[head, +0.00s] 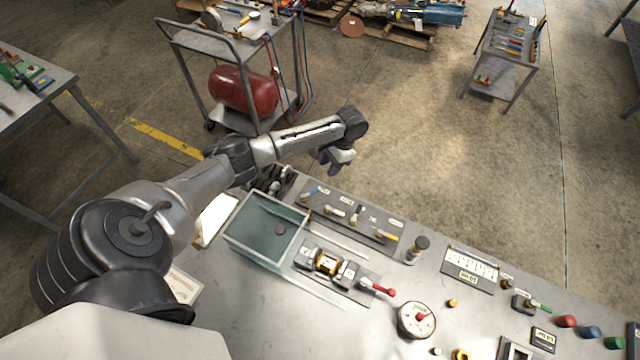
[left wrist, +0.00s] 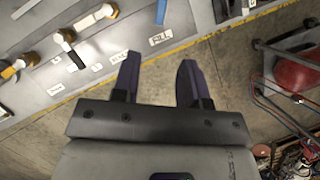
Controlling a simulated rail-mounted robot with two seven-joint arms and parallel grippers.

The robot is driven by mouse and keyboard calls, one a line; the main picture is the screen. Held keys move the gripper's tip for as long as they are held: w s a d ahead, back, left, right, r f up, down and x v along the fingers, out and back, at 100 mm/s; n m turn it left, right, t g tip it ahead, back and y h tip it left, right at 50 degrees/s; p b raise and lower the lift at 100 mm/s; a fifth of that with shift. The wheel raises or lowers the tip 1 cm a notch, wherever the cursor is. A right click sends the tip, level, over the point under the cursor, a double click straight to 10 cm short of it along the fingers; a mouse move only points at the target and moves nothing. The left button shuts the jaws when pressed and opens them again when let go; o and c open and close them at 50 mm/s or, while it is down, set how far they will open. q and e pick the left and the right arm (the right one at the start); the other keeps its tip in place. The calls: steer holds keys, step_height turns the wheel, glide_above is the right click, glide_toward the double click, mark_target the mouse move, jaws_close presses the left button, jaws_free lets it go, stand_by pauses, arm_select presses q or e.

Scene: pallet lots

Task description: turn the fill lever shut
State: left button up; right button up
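The fill lever has a blue handle (head: 311,193) at the left end of the dark lever panel (head: 365,228) on the bench. In the left wrist view its blue handle (left wrist: 161,12) shows at the top edge, by a white label that seems to read FILL; its pivot is out of frame. My left gripper (head: 338,165) is above and beyond the bench's far edge, apart from the lever. In the left wrist view its two dark fingers (left wrist: 160,60) are spread with nothing between them. My right gripper is in no view.
Other levers with white, dark and yellow handles (head: 388,237) share the panel. A clear tank (head: 240,240) stands left of it, and a dark-capped post (head: 416,246) right. A cart with a red cylinder (head: 243,90) stands beyond the bench.

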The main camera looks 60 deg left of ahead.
mark_target(317, 189)
arm_select(q)
steer(key=x, duration=1)
steer(key=shift+w, duration=0.1)
jaws_close()
